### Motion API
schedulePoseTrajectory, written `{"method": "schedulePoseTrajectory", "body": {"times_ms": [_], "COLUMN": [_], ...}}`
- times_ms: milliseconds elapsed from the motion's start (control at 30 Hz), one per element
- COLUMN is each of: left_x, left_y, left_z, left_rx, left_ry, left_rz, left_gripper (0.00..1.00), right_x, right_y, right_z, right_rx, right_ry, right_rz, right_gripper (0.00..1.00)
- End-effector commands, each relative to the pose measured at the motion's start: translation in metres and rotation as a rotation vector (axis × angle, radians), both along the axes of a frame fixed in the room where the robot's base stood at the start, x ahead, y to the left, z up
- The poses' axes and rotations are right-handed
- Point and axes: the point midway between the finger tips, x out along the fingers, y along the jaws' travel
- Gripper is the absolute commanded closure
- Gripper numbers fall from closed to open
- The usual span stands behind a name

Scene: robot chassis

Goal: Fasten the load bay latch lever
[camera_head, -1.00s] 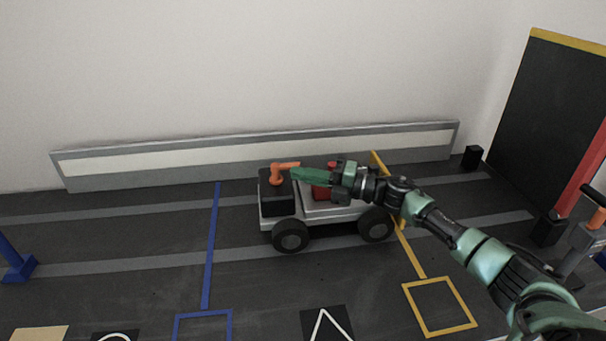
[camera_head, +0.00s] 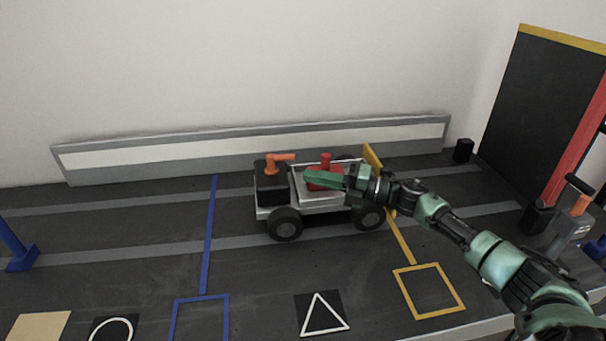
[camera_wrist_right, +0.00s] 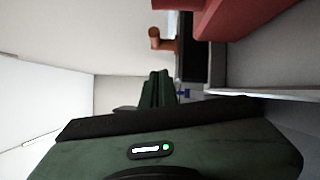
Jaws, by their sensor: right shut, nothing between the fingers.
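The robot chassis (camera_head: 325,200) is a small grey and black four-wheeled cart on the dark floor. An orange lever (camera_head: 282,157) stands on the black block at its left end, its arm pointing right. It also shows at the top of the right wrist view (camera_wrist_right: 163,42). A red block with a red knob (camera_head: 326,160) sits in the chassis bay. My right gripper (camera_head: 310,179) is shut and empty, over the bay in front of the red block, right of and apart from the lever. Its green fingers show in the wrist view (camera_wrist_right: 158,88). My left gripper is out of view.
A low grey barrier (camera_head: 250,149) runs along the wall behind the chassis. A yellow upright piece (camera_head: 372,156) stands at the chassis's right end. A black panel (camera_head: 540,110) and an orange-handled device (camera_head: 572,220) are at right. Floor in front is clear, with painted markings.

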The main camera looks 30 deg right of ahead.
Motion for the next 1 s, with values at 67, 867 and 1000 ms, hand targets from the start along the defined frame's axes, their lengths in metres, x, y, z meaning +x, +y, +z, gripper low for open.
{"method": "schedulePoseTrajectory", "body": {"times_ms": [67,867,1000], "left_x": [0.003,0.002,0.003], "left_y": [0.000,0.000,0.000], "left_z": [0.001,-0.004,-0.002], "left_rx": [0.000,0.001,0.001], "left_ry": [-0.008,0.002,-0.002], "left_rz": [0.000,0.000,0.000], "left_gripper": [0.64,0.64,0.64], "right_x": [-0.009,-0.034,-0.034], "right_y": [-0.013,-0.051,-0.051], "right_z": [-0.002,-0.003,-0.003], "right_rx": [-0.001,0.001,0.001], "right_ry": [0.003,0.000,0.000], "right_rz": [-0.001,0.004,0.004], "right_gripper": [1.00,1.00,1.00]}}
